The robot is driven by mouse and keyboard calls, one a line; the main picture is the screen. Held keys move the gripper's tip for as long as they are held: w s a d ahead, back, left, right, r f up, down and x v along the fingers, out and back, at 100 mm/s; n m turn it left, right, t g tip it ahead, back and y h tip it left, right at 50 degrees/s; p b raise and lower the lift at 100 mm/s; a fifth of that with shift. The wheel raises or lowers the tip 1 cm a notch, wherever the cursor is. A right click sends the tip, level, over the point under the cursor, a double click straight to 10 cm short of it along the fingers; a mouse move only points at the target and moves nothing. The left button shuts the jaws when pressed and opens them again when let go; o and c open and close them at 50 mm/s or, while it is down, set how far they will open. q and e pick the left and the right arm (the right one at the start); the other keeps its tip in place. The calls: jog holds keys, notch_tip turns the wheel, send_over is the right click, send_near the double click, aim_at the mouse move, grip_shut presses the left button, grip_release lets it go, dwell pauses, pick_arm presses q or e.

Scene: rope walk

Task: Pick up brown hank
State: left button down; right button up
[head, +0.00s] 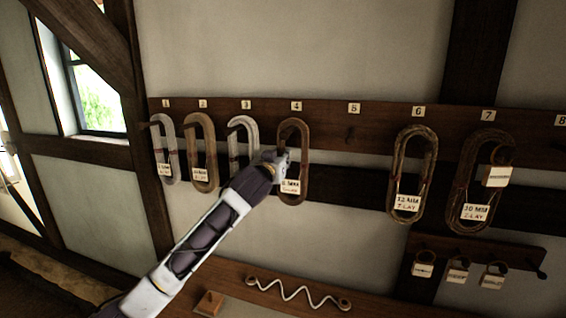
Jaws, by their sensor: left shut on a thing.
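A brown hank (303,190) hangs upright below the number 4 on the dark peg board. It is a long loop with a white label on its lower part, and its top is at the peg. My left gripper (282,159) is at the hank's left side, about mid-height, and is shut on it. The wrist hides part of the hank's left strand, and the fingertips are too small to see clearly. My right gripper is not in view.
Darker hanks (413,175) hang at 6 and 7. Peg 5 (350,134) is bare. Small tags hang from a lower rail (470,250). A shelf with a white zigzag cord (297,293) lies below.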

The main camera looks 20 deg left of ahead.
aim_at(279, 150)
pick_arm(q)
jog(key=shift+r, duration=1.55)
jog(key=shift+s+b, duration=0.35)
jog(key=shift+s, duration=0.5)
jog(key=s+b, duration=0.2)
jog(key=s, duration=1.4)
jog(key=shift+s+a, duration=0.15)
jog(key=shift+s, duration=0.05)
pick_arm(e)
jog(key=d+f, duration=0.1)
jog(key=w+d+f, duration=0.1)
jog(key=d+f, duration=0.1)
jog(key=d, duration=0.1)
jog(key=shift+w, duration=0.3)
pick_arm(q)
jog(key=shift+r, duration=0.1)
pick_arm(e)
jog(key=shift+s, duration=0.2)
pick_arm(q)
jog(key=shift+f+b, duration=0.65)
jog(key=shift+f, duration=0.1)
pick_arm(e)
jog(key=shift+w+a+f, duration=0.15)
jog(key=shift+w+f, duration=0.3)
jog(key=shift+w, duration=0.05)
